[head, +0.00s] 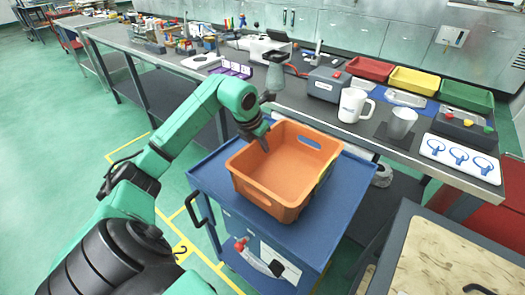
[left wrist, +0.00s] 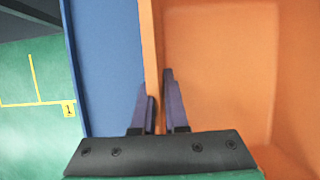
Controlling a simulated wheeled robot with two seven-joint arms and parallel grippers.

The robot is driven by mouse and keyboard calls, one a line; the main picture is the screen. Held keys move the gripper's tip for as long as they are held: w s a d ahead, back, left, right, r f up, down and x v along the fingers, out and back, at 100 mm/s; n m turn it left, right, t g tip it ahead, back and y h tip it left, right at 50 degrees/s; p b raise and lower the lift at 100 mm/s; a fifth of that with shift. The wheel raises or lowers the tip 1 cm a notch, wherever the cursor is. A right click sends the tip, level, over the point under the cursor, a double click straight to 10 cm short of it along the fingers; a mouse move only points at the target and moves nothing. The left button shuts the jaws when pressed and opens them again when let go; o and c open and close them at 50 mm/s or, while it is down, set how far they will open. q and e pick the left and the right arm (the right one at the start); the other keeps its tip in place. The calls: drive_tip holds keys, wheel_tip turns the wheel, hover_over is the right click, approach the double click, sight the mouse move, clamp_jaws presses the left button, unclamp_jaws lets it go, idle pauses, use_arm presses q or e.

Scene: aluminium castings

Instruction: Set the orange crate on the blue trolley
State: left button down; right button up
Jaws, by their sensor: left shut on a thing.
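The orange crate (head: 258,184) is an open box with slots in its walls. It is over the blue trolley (head: 333,213), level and within the top's outline; I cannot tell for sure whether its base touches the top. My left gripper (head: 265,146) is at the crate's far-left rim. In the left wrist view its fingers (left wrist: 155,80) are on either side of the crate's wall (left wrist: 151,45), shut on it. The trolley's blue top (left wrist: 103,60) shows beside that wall. My right gripper cannot be made out.
A grey workbench (head: 335,121) runs behind the trolley, with a white mug (head: 353,105), a metal cup (head: 401,122) and red, yellow and green trays (head: 414,81). A wooden-topped cart (head: 440,258) stands at the right. Green floor (head: 60,150) is open at the left.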

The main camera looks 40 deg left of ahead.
use_arm(q)
drive_tip(key=shift+f, duration=0.85)
drive_tip(key=c, duration=0.9)
unclamp_jaws()
drive_tip(key=shift+c, duration=0.2)
drive_tip(key=shift+r, duration=0.15)
drive_tip(key=v, duration=1.2)
drive_tip(key=shift+b, duration=0.35)
